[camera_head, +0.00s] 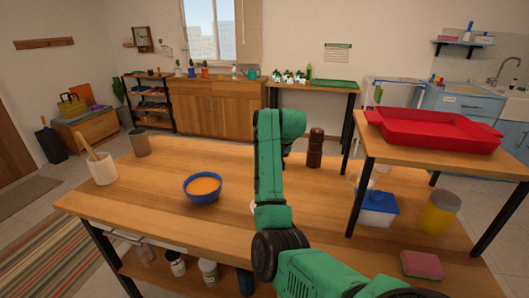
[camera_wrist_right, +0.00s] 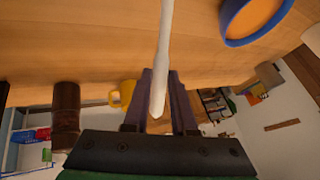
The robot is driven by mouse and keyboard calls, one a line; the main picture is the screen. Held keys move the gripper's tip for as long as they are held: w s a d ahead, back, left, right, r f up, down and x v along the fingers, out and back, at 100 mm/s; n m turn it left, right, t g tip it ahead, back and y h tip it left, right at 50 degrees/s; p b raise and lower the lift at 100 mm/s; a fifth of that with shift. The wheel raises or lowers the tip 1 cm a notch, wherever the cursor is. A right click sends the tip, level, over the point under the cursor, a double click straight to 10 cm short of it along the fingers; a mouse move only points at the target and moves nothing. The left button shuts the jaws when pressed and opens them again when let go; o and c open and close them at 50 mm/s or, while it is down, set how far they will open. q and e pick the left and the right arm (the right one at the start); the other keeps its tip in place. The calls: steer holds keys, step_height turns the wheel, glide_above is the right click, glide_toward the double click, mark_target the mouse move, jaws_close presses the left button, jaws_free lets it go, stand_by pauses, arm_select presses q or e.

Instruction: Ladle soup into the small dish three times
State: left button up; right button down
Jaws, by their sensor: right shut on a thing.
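The blue bowl (camera_head: 202,188) of orange soup stands left of the middle of the table. The bowl also shows at the top right of the right wrist view (camera_wrist_right: 232,18). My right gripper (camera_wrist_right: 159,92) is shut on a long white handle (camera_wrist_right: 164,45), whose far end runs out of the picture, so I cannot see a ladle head. In the head view my green arm hides this gripper. A small white edge (camera_head: 252,208) shows beside the arm; I cannot tell whether it is the small dish or the held utensil. My left gripper is out of view.
A white crock (camera_head: 102,170) with a wooden utensil and a grey cup (camera_head: 140,145) stand at the left. A brown mill (camera_head: 315,148) stands behind my arm. A raised shelf with a red tray (camera_head: 435,131) is at the right, a pink sponge (camera_head: 421,264) in front.

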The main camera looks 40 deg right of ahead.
steer(key=shift+w+d+f+m+g+y+p, duration=0.2)
steer(key=shift+d+f+y+p, duration=0.35)
steer(key=shift+p, duration=0.45)
steer(key=shift+w+d+f+m+g+y+p, duration=0.15)
steer(key=shift+d+f+y+p, duration=0.25)
steer(key=shift+f+y+p, duration=0.45)
steer(key=shift+w+d+f+m+g+y+p, duration=0.15)
steer(key=shift+d+f+m+y+p, duration=0.25)
steer(key=shift+p, duration=0.75)
steer(key=shift+s+r, duration=0.1)
